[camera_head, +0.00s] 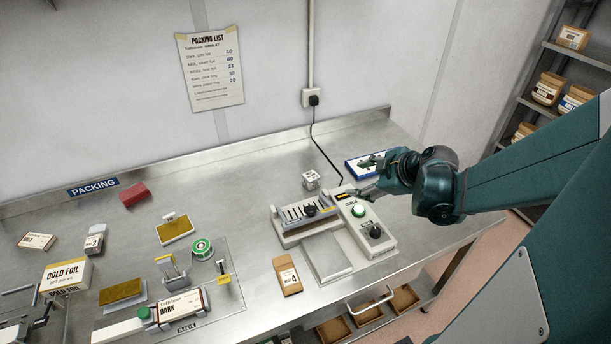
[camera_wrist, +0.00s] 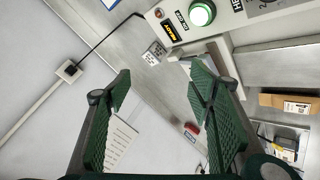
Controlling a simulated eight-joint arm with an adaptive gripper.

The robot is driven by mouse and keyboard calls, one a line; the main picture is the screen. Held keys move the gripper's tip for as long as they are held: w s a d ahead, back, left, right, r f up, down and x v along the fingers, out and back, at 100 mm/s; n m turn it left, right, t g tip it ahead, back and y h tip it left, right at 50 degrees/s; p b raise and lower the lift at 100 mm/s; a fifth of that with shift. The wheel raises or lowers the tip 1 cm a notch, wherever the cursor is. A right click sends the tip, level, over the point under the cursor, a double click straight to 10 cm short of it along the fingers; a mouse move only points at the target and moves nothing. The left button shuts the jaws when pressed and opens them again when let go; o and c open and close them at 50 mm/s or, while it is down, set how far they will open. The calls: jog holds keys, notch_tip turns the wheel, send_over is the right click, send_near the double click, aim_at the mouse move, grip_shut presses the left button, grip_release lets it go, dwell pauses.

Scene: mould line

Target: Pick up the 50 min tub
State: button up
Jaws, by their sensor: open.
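I cannot make out a tub with a readable 50 min label in either view. In the head view, several brown-and-white tubs (camera_head: 547,88) stand on the shelves at the far right, their labels too small to read. My gripper (camera_head: 370,177) is above the bench beside the machine with the green button, far from those shelves. In the wrist view my gripper (camera_wrist: 160,88) has its two green fingers spread wide with nothing between them.
The grey machine (camera_head: 388,243) lies just below my gripper; its green button (camera_wrist: 201,14) shows close in the wrist view. A white cube (camera_head: 311,180) and a blue-edged tray (camera_head: 352,166) are near. Packing items crowd the bench's left; open metal (camera_head: 250,205) lies between.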

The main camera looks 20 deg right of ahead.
jog(key=n+g+h+p, duration=0.7)
jog(key=n+g+p, duration=0.1)
jog(key=n+p, duration=0.1)
send_over(311, 176)
jog(key=a, duration=0.3)
notch_tip(311, 176, down, 10)
jog(key=shift+d, duration=0.15)
dwell(0.5)
jog(key=shift+x, duration=1.2)
jog(key=shift+s+p+x, duration=0.2)
jog(key=shift+p+x, duration=0.6)
jog(key=shift+x, duration=1.8)
jog(key=shift+f, duration=0.1)
